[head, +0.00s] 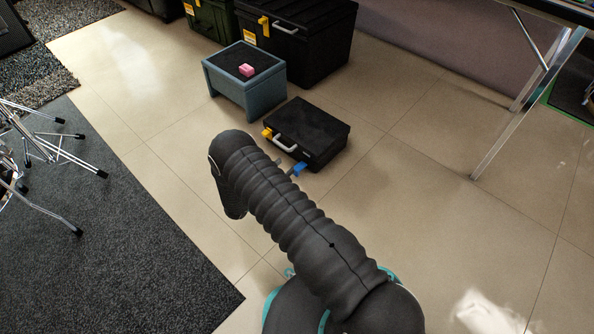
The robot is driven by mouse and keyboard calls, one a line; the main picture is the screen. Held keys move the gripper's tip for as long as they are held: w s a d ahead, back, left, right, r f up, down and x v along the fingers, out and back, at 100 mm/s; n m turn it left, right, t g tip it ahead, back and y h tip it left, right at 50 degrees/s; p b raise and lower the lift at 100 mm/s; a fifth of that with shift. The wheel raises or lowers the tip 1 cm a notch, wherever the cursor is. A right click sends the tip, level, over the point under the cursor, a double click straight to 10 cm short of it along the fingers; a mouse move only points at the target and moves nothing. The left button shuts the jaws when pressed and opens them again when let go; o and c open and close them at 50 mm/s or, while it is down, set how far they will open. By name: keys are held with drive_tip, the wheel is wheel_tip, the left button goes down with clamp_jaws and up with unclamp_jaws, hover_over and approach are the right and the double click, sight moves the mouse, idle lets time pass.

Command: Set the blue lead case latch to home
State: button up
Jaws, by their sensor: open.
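The black lead case (308,132) lies flat on the floor, with a pale handle on its near side. The blue latch (299,169) sticks out low at the right end of that side. My arm, in a dark ribbed sleeve, reaches up from the bottom and bends down at its far end. Most of my gripper (283,163) is hidden behind the sleeve. A small grey piece, seemingly its fingertip, shows just left of the blue latch. I cannot tell whether it touches the latch.
A yellow latch (267,133) is at the case's left end. Large dark cases (305,45) are at the back. A table leg (520,112) stands right. Metal stands (50,150) are left. Floor right of the case is clear.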

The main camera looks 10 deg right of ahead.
drive_tip(key=b, duration=0.2)
approach(297, 168)
drive_tip(key=shift+w+d+f, duration=0.7)
drive_tip(key=shift+d, duration=0.2)
drive_tip(key=x, duration=0.5)
drive_tip(key=shift+w+d+r, duration=0.15)
drive_tip(key=shift+d+r, duration=0.05)
drive_tip(key=shift+d, duration=0.1)
drive_tip(key=shift+x, duration=0.95)
drive_tip(key=shift+a, duration=0.1)
